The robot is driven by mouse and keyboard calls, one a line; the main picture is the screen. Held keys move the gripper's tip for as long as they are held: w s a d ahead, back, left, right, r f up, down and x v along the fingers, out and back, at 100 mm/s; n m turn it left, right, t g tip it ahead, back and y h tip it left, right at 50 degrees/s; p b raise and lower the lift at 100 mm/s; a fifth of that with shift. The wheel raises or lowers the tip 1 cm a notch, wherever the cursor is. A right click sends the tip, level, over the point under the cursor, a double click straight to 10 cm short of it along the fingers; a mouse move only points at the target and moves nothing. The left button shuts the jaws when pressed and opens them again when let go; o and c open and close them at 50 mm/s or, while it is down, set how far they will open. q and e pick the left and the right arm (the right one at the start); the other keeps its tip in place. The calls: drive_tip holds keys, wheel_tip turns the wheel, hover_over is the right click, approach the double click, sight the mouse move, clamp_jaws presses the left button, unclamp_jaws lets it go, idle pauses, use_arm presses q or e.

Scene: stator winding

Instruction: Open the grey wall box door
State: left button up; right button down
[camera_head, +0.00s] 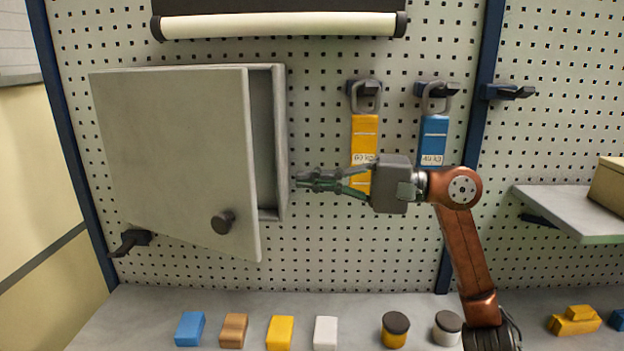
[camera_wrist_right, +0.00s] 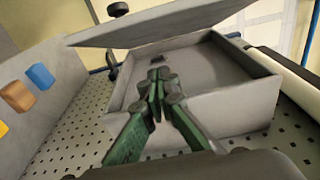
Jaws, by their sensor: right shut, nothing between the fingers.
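The grey wall box (camera_head: 282,140) hangs on the pegboard at the left. Its door (camera_head: 175,150) is hinged at the left and stands partly open, its right edge swung out from the box. A dark round knob (camera_head: 223,222) sits low on the door's face near its free edge. My right gripper (camera_head: 300,180) is shut and empty, just right of the box's opening, pointing left. In the right wrist view the gripper (camera_wrist_right: 158,78) points at the open side of the box (camera_wrist_right: 235,110), with the door (camera_wrist_right: 160,28) beyond it. My left gripper is not seen.
A yellow tag (camera_head: 364,138) and a blue tag (camera_head: 433,138) hang on hooks behind my right arm. Several blocks and jars, including a yellow block (camera_head: 280,333), stand on the bench below. A shelf (camera_head: 570,212) is at the right. A lamp (camera_head: 280,25) is above.

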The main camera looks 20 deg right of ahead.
drive_tip(key=a+p, duration=0.3)
drive_tip(key=a, duration=0.5)
drive_tip(key=shift+a, duration=0.25)
drive_tip(key=shift+w, duration=0.1)
